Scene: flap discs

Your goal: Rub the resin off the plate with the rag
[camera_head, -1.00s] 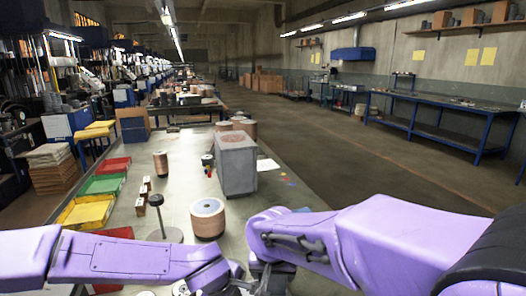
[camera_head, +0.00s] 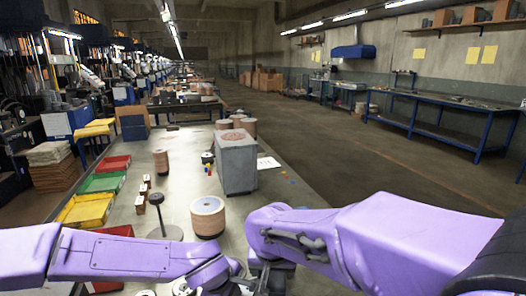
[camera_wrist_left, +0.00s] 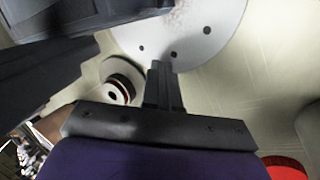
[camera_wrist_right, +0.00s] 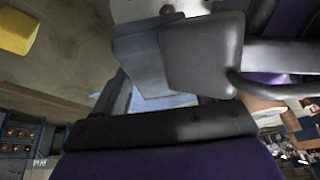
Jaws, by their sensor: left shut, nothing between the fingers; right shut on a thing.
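The plate (camera_wrist_left: 180,25) is a pale grey disc with several dark holes at the top of the left wrist view. A greyish speckled patch shows near its upper edge; I cannot tell if it is resin. My left gripper (camera_wrist_left: 160,68) is shut and empty, its fingertips overlapping the plate's near edge in that view. My right gripper (camera_head: 272,278) is low in the head view, beside the left wrist, its fingers mostly hidden. In the right wrist view a pale blue cloth (camera_wrist_right: 160,103), likely the rag, shows partly behind dark gripper parts. The right gripper is shut on it.
A copper-coloured spool (camera_head: 208,216), a grey block (camera_head: 237,165) and a dark knobbed stand (camera_head: 157,205) stand on the bench beyond my arms. Yellow (camera_head: 86,210), green (camera_head: 103,183) and red (camera_head: 114,163) bins line the left edge. A dark ringed part (camera_wrist_left: 120,80) lies near the plate.

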